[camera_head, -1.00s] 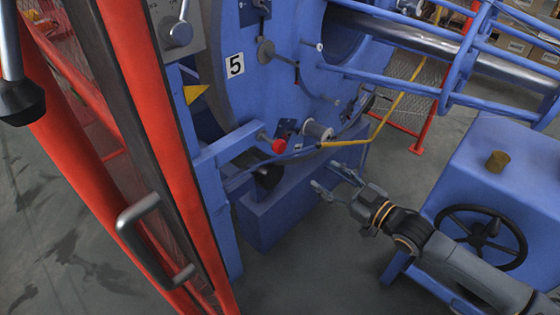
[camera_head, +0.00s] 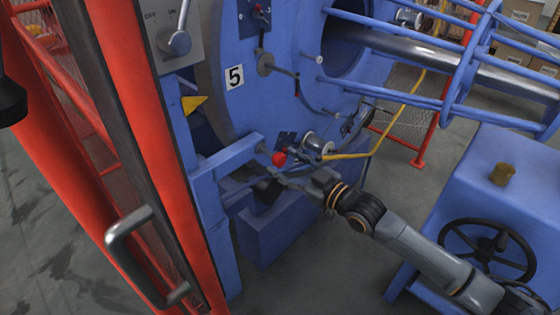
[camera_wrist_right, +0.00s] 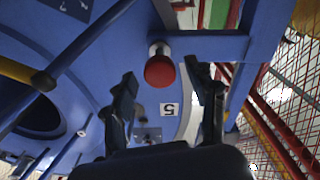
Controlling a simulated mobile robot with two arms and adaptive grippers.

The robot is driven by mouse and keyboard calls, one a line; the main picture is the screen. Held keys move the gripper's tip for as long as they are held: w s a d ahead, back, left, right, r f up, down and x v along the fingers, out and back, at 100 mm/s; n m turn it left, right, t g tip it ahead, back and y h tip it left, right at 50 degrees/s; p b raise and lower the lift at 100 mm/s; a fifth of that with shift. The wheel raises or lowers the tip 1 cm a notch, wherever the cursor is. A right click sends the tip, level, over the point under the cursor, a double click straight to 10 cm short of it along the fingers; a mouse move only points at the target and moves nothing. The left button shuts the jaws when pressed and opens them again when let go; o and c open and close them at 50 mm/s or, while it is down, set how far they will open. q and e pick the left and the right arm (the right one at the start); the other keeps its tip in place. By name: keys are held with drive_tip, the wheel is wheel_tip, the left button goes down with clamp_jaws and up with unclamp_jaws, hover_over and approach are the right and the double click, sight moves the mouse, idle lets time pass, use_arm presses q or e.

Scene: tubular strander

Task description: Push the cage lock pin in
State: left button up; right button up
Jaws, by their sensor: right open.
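The lock pin shows as a red ball knob (camera_head: 279,159) at the end of a blue bar, beside the blue rotor disc marked 5. In the right wrist view the red knob (camera_wrist_right: 160,72) sits on a short metal stem, centred ahead of the fingers. My right gripper (camera_head: 295,177) is open and empty. Its fingertips are close to the knob, just below and right of it in the head view. In the wrist view one finger is on each side of the knob; contact cannot be told.
A red guard door frame (camera_head: 140,130) with a grey handle (camera_head: 145,255) stands at the left. A metal spool (camera_head: 318,143) and a yellow hose (camera_head: 375,148) are close behind my right gripper. A blue cabinet with a black handwheel (camera_head: 487,250) stands at the right.

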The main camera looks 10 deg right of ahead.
drive_tip(key=shift+x, duration=1.2)
clamp_jaws()
